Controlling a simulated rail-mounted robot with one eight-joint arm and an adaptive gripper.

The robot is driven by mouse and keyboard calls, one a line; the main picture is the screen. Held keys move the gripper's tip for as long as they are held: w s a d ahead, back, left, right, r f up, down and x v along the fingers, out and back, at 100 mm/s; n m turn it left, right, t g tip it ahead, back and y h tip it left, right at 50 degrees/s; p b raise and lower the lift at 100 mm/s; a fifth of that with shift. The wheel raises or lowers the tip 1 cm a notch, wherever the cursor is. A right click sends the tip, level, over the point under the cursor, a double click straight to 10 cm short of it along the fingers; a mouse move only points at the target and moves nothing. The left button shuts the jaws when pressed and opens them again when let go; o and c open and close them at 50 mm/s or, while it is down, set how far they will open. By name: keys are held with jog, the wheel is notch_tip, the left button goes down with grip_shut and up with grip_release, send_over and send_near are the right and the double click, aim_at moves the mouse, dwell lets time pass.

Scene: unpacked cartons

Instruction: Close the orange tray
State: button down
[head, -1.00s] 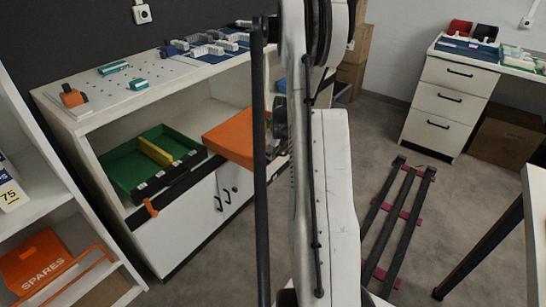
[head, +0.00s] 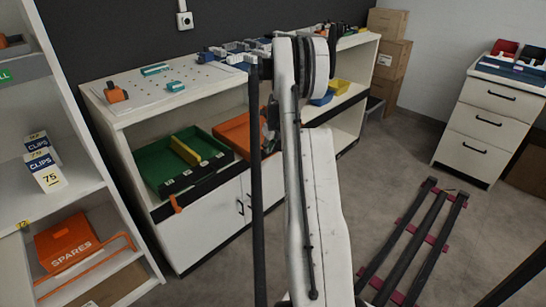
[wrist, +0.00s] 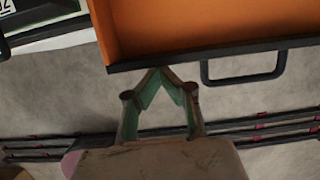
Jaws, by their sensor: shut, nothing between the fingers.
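The orange tray (head: 232,131) sits on the white cabinet's shelf, right of the green tray, partly hidden behind my arm in the head view. In the wrist view the orange tray (wrist: 205,25) fills the top, with a dark front edge and a dark loop handle (wrist: 245,70) standing out from it. My gripper (wrist: 160,70) is shut and empty. Its fingertips are at the tray's dark front edge, left of the handle; I cannot tell whether they touch. In the head view my gripper is mostly hidden by my arm.
The green tray (head: 160,168) with a yellow divider (head: 186,150) is beside the orange tray. White cabinet doors (head: 208,222) are below. A shelf unit (head: 92,196) with an orange SPARES box (head: 66,244) stands left. Dark floor rails (head: 415,245) lie right, with open floor around them.

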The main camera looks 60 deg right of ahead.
jog(key=w, duration=0.3)
jog(key=w+d, duration=0.1)
jog(key=w, duration=0.2)
jog(key=w+d, duration=0.1)
jog(key=w, duration=0.2)
jog(key=shift+w, duration=0.25)
jog(key=shift+w+r, duration=0.1)
jog(key=s, duration=0.2)
jog(key=s+a, duration=0.1)
jog(key=s, duration=0.1)
jog(key=shift+s, duration=0.3)
jog(key=p+v, duration=0.3)
jog(key=v, duration=0.7)
jog(key=shift+d, duration=0.2)
